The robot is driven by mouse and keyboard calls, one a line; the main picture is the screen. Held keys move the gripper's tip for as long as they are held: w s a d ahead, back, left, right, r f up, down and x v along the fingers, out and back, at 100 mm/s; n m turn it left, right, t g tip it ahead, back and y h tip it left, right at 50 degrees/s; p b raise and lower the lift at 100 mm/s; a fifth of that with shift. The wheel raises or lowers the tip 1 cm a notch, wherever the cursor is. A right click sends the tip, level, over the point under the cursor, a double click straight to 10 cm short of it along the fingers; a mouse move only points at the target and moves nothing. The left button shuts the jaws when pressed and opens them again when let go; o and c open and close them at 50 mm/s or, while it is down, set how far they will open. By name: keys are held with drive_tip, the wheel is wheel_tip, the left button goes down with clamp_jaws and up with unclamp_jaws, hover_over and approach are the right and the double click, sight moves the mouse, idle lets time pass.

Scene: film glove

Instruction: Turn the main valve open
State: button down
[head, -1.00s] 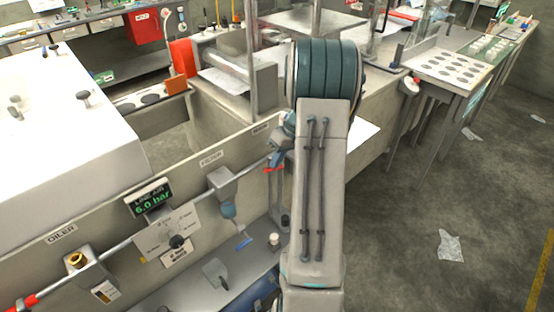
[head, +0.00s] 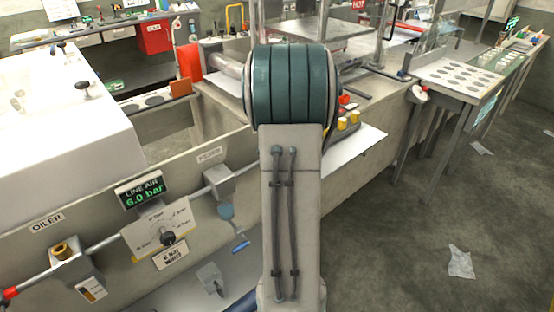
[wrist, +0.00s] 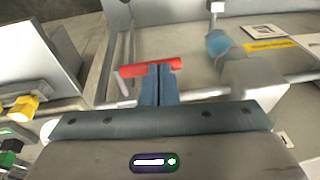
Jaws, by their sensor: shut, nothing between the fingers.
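The main valve's red lever (wrist: 135,69) lies nearly crosswise on the pipe in the wrist view. My gripper (wrist: 160,70) is shut and empty. Its fingertips overlap the right part of the lever in the picture; I cannot tell whether they touch it. In the head view my arm hides the gripper and the lever. The pipe (head: 102,243) runs along the panel, and the LINE AIR display (head: 140,195) reads 6.0 bar.
The filter (head: 222,182) and oiler (head: 68,255) sit on the same pipe, with a dial plate (head: 157,232) between them. The filter's blue bowl (wrist: 217,42) is right of my fingers. A white sheet (wrist: 40,58) and yellow knob (wrist: 22,108) are at left.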

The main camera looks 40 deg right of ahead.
drive_tip(key=p+v, duration=0.1)
drive_tip(key=v, duration=1.3)
drive_tip(key=shift+a+r, duration=0.2)
drive_tip(key=shift+r, duration=0.2)
drive_tip(key=shift+w, duration=0.1)
